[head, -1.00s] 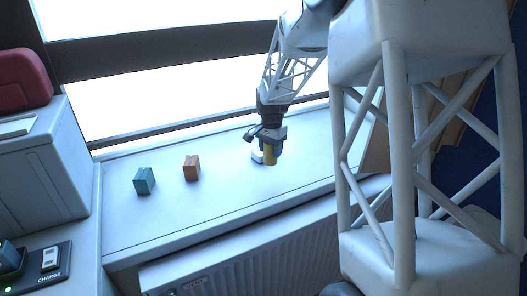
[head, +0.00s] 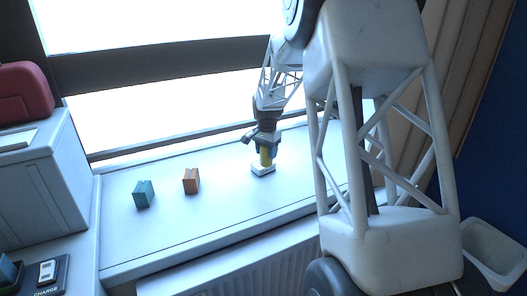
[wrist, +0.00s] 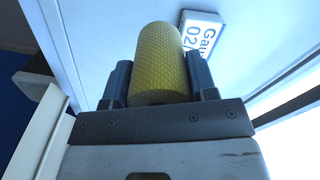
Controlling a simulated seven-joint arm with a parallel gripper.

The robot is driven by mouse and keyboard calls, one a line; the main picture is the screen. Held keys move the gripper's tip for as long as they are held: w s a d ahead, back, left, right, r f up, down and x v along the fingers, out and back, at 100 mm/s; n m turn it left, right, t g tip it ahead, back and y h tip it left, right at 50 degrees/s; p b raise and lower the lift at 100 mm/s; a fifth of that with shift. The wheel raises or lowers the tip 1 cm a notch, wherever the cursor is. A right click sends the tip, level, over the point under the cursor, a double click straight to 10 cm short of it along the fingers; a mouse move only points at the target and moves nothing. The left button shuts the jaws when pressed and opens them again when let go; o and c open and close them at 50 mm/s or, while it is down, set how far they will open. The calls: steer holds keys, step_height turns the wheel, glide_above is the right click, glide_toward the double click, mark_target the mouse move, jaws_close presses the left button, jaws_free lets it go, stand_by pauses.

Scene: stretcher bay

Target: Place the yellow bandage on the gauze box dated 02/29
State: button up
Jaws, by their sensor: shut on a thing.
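My gripper (head: 265,150) is shut on the yellow bandage (head: 265,158), an upright textured roll. In the wrist view the roll (wrist: 158,60) stands between the two dark fingers. A white box (head: 262,171) lies flat on the sill directly below the roll in the head view. I cannot tell whether the roll's lower end touches it. In the wrist view a white label with a blue edge, the gauze box (wrist: 201,32), shows beyond the roll. It reads "Gau" and "02/"; the rest of the date is cut off or hidden.
A teal box (head: 143,194) and an orange box (head: 191,181) stand on the pale sill (head: 215,215), left of my gripper. The window frame (head: 150,75) runs behind. A grey cabinet (head: 40,185) stands at left. The sill between the boxes is clear.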

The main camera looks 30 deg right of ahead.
steer(key=shift+w+d+f, duration=0.1)
steer(key=shift+w+d, duration=0.3)
steer(key=shift+w, duration=0.8)
steer(key=shift+w+d+f, duration=0.1)
steer(key=shift+w+d, duration=0.3)
steer(key=shift+w, duration=0.8)
steer(key=shift+w+d+f, duration=0.1)
steer(key=shift+w+d, duration=0.3)
steer(key=shift+w, duration=0.8)
steer(key=shift+f, duration=0.1)
steer(key=shift+f, duration=1.7)
steer(key=shift+f, duration=0.1)
steer(key=o, duration=1)
step_height(320, 180, up, 12)
steer(key=shift+a, duration=0.1)
